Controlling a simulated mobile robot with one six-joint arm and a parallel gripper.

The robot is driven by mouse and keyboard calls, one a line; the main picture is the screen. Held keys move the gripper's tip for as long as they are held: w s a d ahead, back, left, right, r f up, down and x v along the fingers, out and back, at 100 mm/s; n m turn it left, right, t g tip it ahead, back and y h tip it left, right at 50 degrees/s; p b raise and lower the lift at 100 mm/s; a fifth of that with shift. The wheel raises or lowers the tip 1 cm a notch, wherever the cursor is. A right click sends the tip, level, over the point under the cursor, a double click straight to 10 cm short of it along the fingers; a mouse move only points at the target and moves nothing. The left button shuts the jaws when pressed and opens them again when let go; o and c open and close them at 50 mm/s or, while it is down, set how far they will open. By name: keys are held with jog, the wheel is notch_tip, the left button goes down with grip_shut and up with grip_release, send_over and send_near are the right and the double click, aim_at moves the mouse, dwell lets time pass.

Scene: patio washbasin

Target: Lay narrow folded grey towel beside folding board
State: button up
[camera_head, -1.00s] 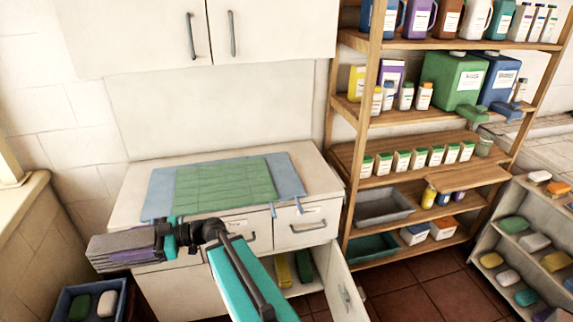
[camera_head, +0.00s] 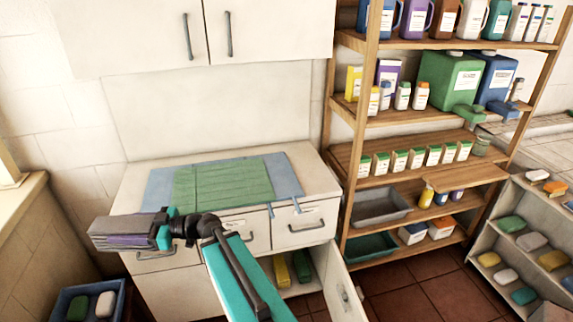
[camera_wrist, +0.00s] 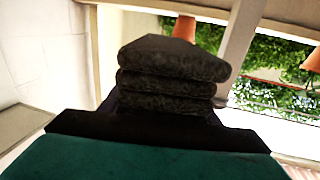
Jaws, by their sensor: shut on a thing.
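My gripper (camera_head: 165,232) is shut on a folded grey towel (camera_head: 122,224) and holds it in the air in front of the counter's left front edge, at the left in the head view. The towel shows as dark stacked layers in the wrist view (camera_wrist: 172,75). A purple strip shows along its lower side in the head view. The folding board (camera_head: 287,176) lies on the white counter (camera_head: 318,181) as a blue-grey sheet, with a green gridded cloth or panel (camera_head: 225,184) on it. The towel is apart from the board.
Bare counter shows left of the board and in a strip at its right. A lower cabinet door (camera_head: 343,292) hangs open at the front. A blue crate (camera_head: 62,297) with soap-like blocks stands at lower left. A loaded wooden shelf (camera_head: 345,125) stands at right.

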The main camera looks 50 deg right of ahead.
jog(key=w+d+r+m+t+h+b, duration=0.15)
jog(key=d+m+h, duration=0.55)
jog(key=d, duration=0.7)
jog(key=w+d+r+m+t+h+b, duration=0.1)
jog(key=w+d+r+m+t+h, duration=0.2)
jog(key=d+h, duration=0.85)
jog(key=s+d+f+m+g+h+b, duration=0.2)
jog(key=s+d+f+m+h, duration=0.1)
jog(key=s+d, duration=0.6)
jog(key=s+d+f+m+g+h+b, duration=0.3)
jog(key=s+d, duration=0.7)
jog(key=d, duration=0.6)
jog(key=s+d+f+m+g+h+b, duration=0.2)
jog(key=s+d+f+m+g+h, duration=0.1)
jog(key=s+d, duration=0.6)
jog(key=d+f+m, duration=0.1)
jog(key=d, duration=0.3)
jog(key=shift+s+f, duration=0.35)
jog(key=shift+f, duration=0.05)
jog(key=shift+w+g, duration=0.1)
jog(key=shift+g, duration=0.15)
jog(key=w+f+p+x, duration=0.1)
jog(key=p+x, duration=0.3)
jog(key=x, duration=1.1)
jog(key=shift+w+f, duration=0.15)
jog(key=shift+w, duration=0.2)
